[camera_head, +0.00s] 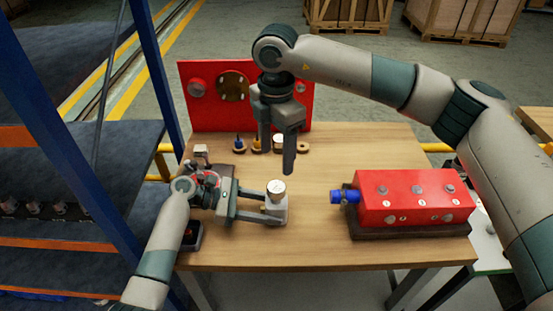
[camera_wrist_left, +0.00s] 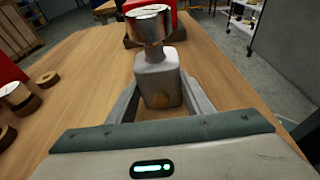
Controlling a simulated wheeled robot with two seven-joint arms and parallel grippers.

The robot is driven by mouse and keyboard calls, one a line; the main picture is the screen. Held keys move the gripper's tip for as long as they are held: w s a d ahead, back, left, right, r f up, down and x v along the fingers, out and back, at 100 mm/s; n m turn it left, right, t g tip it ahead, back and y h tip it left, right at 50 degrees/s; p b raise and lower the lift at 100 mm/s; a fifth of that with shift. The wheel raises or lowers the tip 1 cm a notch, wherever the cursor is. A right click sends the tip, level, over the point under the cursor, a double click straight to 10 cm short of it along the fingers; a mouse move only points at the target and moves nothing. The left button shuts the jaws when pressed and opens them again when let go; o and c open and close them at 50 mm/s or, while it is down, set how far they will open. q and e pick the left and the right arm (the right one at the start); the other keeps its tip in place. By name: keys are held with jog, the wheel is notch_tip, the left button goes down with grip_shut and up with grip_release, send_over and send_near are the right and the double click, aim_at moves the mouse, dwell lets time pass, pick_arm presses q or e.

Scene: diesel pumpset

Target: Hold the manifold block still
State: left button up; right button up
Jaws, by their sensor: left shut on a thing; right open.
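The grey manifold block (camera_head: 279,212) stands upright on the wooden table, with a round white-faced gauge (camera_head: 276,190) with a metal case on top. My left gripper (camera_head: 262,206) is shut on the block, reaching it from the left. In the left wrist view the block (camera_wrist_left: 156,72) sits between the two fingers of my left gripper (camera_wrist_left: 157,100), with the metal gauge case (camera_wrist_left: 149,24) above it. My right gripper (camera_head: 278,152) is open and empty, pointing down above the table, behind the block.
A red box (camera_head: 412,196) with a blue fitting (camera_head: 343,196) stands on a dark base at the right. A red panel (camera_head: 215,115) stands at the back. Several small parts (camera_head: 256,145) lie before it. A blue rack post (camera_head: 158,75) rises at left.

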dwell(0.3)
pick_arm(q)
jog(key=o, duration=1.5)
jog(key=shift+o, duration=0.2)
jog(key=shift+a, duration=0.1)
jog(key=shift+v, duration=3.65)
jog(key=shift+r, duration=0.1)
